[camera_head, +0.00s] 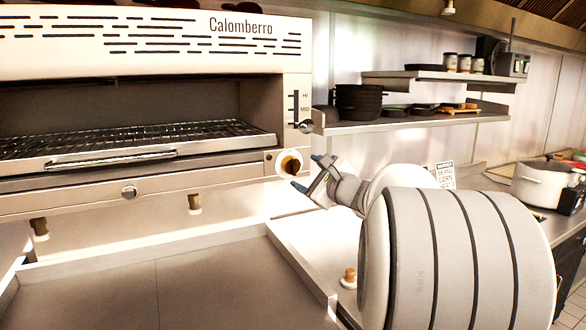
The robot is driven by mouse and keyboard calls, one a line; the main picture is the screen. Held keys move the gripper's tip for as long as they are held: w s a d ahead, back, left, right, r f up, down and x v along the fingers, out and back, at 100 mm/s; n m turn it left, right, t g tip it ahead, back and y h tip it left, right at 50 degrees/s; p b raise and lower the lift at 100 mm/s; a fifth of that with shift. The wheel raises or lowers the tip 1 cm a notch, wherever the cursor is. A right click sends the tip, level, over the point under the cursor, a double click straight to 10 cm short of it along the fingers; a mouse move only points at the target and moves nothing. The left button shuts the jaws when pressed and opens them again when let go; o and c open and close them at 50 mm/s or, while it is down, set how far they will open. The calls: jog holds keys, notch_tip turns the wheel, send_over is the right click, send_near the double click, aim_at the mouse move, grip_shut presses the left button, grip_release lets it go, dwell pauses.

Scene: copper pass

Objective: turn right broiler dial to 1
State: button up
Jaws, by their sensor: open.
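The broiler (150,100), marked Calomberro, fills the left of the view, with its rack inside. The right broiler dial (289,163) is a round knob with a pale ring and a dark, brownish middle, low on the broiler's right front. Its number marks are too small to read. My gripper (308,174) is open, with its blue-tipped fingers just right of the dial. One fingertip is above the other, and the lower one overlaps the dial's lower right edge in the picture. I cannot tell whether they touch the dial.
A slider lever (305,126) with HI and MID marks sits above the dial. Shelves (410,122) with dark pans are behind to the right. A white pot (542,183) stands on the far right counter.

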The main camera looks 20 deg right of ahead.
aim_at(295, 166)
jog(key=w, duration=0.3)
jog(key=w+a+p, duration=0.1)
jog(key=w, duration=0.1)
jog(key=shift+s, duration=0.1)
jog(key=shift+c, duration=0.2)
jog(key=shift+d, duration=0.15)
jog(key=c, duration=0.9)
jog(key=shift+c, duration=0.2)
